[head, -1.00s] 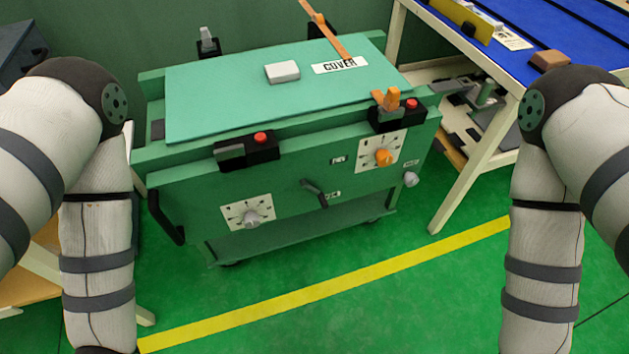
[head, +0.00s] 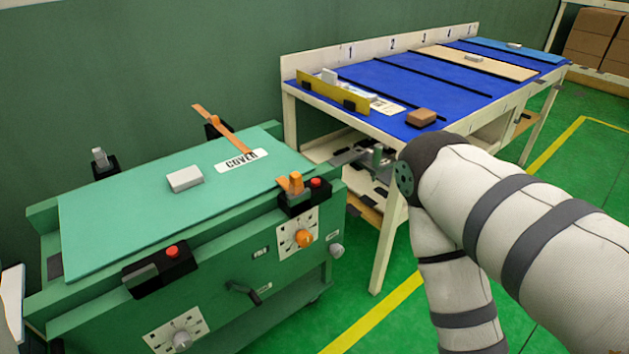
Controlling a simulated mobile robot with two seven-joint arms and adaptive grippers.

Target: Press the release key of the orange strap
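The orange strap (head: 228,132) rises from a black mount at the back edge of the green cart's cover (head: 120,215) and its free-looking end slants down over the cover beside the "COVER" label. An orange clip piece (head: 292,184) stands on a black block (head: 292,202) at the cart's front right edge. A red key (head: 316,183) sits on that block, just right of the orange piece. A second black block with a grey piece (head: 142,275) and a red key (head: 172,251) is at the front left. Neither gripper is in view; my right arm shows at the right.
A white block (head: 185,179) lies on the cover. The cart front has an orange knob (head: 304,238), a grey knob (head: 181,340) and a dark handle (head: 243,291). A blue-topped workbench (head: 400,90) stands right of the cart, with a brown block (head: 421,117) near its front edge.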

